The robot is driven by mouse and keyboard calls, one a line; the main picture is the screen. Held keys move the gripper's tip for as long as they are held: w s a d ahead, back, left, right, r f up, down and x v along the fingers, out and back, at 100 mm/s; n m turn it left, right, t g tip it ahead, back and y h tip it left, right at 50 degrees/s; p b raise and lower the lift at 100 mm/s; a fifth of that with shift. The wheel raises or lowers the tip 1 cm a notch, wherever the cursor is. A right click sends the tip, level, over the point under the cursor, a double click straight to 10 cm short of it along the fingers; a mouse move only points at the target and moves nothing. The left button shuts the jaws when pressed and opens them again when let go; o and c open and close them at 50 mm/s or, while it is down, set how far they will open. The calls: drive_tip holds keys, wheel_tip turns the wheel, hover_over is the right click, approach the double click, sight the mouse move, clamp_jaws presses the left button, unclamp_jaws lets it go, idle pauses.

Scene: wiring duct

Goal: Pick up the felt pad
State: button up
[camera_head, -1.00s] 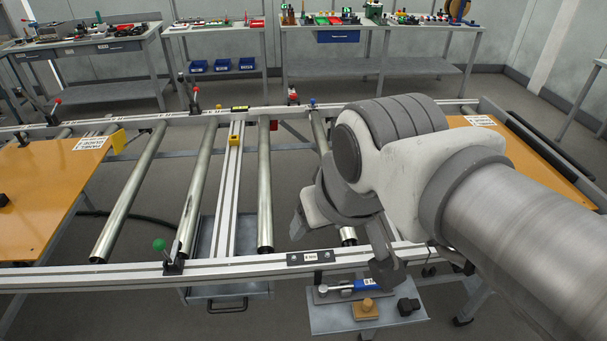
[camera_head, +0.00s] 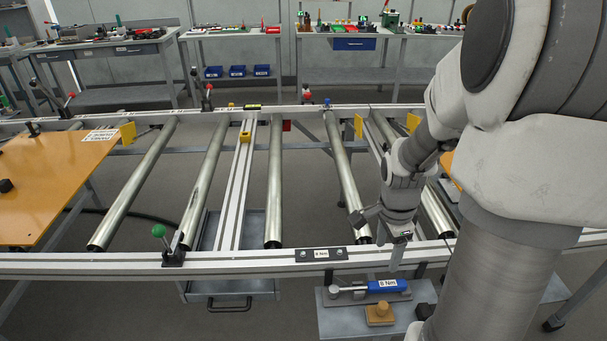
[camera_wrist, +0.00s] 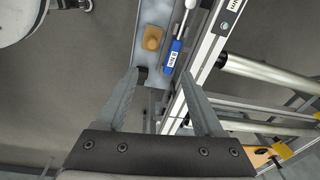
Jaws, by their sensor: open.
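A tan block with a round knob (camera_head: 380,314), which I take to be the felt pad, sits on a small grey shelf (camera_head: 345,322) below the frame's front rail. It also shows in the wrist view (camera_wrist: 152,38), ahead of my fingers. My gripper (camera_head: 380,238) is open and empty, over the frame near the front rail, higher than the shelf. In the wrist view my gripper (camera_wrist: 160,80) has its two fingers spread, with the block beyond the tips. Nothing hides the block.
A blue-handled torque wrench (camera_head: 375,286) lies behind the block on the shelf. A black piece (camera_head: 424,311) sits to its right, partly behind my arm. The front rail (camera_head: 240,264) and metal rollers (camera_head: 275,190) stand close by.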

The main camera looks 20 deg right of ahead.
drive_tip(key=s+d+f+m+y, duration=0.1)
drive_tip(key=d+f+m, duration=0.2)
drive_tip(key=f+m, duration=0.3)
drive_tip(key=b, duration=0.4)
hover_over(384, 305)
drive_tip(key=shift+n+g, duration=0.3)
drive_tip(key=f, duration=1.1)
drive_tip(key=shift+s+f, duration=0.2)
drive_tip(key=shift+w+f+b, duration=0.15)
drive_tip(key=shift+f+b, duration=0.25)
drive_tip(key=shift+f, duration=1.15)
drive_tip(key=shift+w+f+b, duration=0.1)
drive_tip(key=shift+f+b, duration=0.3)
drive_tip(key=shift+f, duration=1.1)
clamp_jaws()
